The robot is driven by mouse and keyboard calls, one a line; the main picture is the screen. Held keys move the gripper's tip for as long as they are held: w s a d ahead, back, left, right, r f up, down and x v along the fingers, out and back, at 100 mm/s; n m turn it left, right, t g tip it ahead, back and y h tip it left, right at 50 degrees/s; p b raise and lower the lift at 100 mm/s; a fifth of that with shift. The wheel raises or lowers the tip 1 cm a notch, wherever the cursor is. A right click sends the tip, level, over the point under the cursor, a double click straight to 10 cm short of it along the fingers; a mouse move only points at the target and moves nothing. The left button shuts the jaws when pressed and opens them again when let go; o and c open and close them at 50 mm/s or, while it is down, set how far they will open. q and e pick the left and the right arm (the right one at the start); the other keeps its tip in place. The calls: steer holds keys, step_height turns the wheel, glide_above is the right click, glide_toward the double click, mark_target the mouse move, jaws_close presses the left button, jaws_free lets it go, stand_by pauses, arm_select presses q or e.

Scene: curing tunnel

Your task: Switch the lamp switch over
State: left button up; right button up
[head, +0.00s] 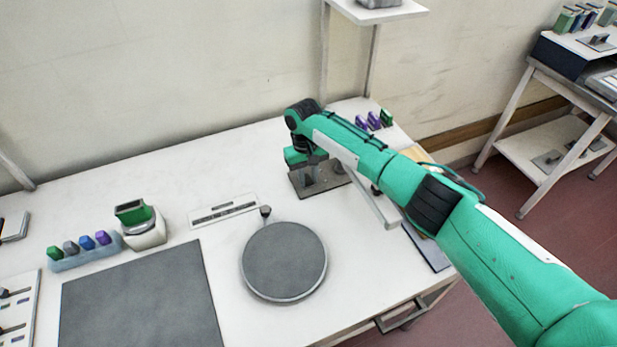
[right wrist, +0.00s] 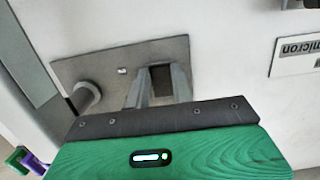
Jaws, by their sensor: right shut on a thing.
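The lamp switch sits on a grey metal plate (head: 302,187), which lies on the white bench below my right gripper (head: 312,180). In the right wrist view the plate (right wrist: 105,70) carries a round metal post (right wrist: 86,97) at its left and a dark slot-like part (right wrist: 161,80) between my fingers. My right gripper (right wrist: 157,90) points down at the plate and is shut on the switch's moving part, which the fingers mostly hide. I cannot tell which way the switch is set. My left gripper is in neither view.
A round grey disc (head: 284,262) and a marked white strip (head: 223,210) lie left of the plate. A green-topped device (head: 143,225), a rack of coloured pieces (head: 86,253) and a dark mat (head: 140,300) are further left. A shelf post (head: 325,60) rises behind the plate.

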steer(key=shift+w+a+r+g+b, duration=0.1)
steer(key=shift+w+g+b, duration=0.1)
steer(key=shift+g+b, duration=0.4)
steer(key=shift+h, duration=0.3)
steer(key=o, duration=1)
steer(key=b+v, duration=0.2)
steer(key=v, duration=1.1)
steer(key=shift+w+r+b, duration=0.2)
steer(key=shift+r+b, duration=0.15)
steer(key=shift+b, duration=0.05)
